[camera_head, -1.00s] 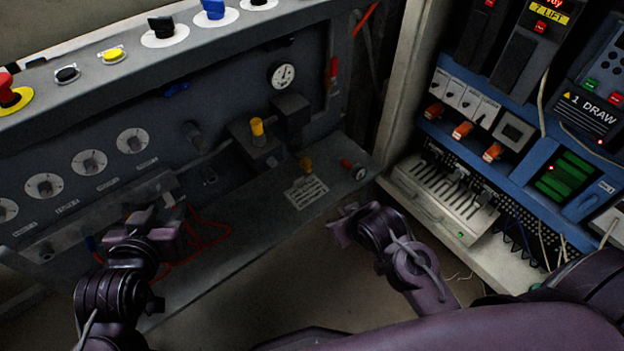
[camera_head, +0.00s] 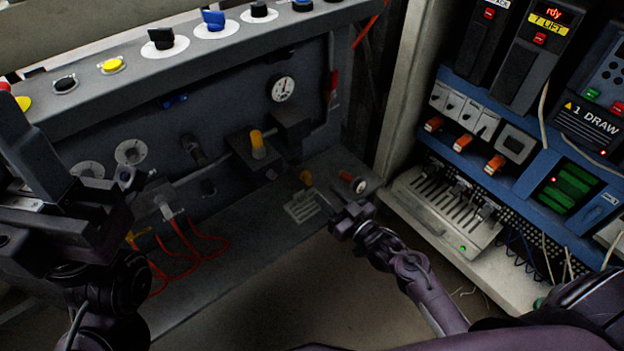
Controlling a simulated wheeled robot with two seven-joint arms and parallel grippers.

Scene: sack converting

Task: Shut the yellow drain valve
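I cannot tell for certain which of the two is the drain valve. My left gripper (camera_head: 92,172) is raised at the far left, close to the camera, and looks open and empty.
A round gauge (camera_head: 283,88) is on the panel above, and a small red-ended gauge fitting (camera_head: 353,182) lies right of the lower knob, close to my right gripper. Red cables (camera_head: 185,250) hang at the left. A blue control rack (camera_head: 470,150) stands at the right.

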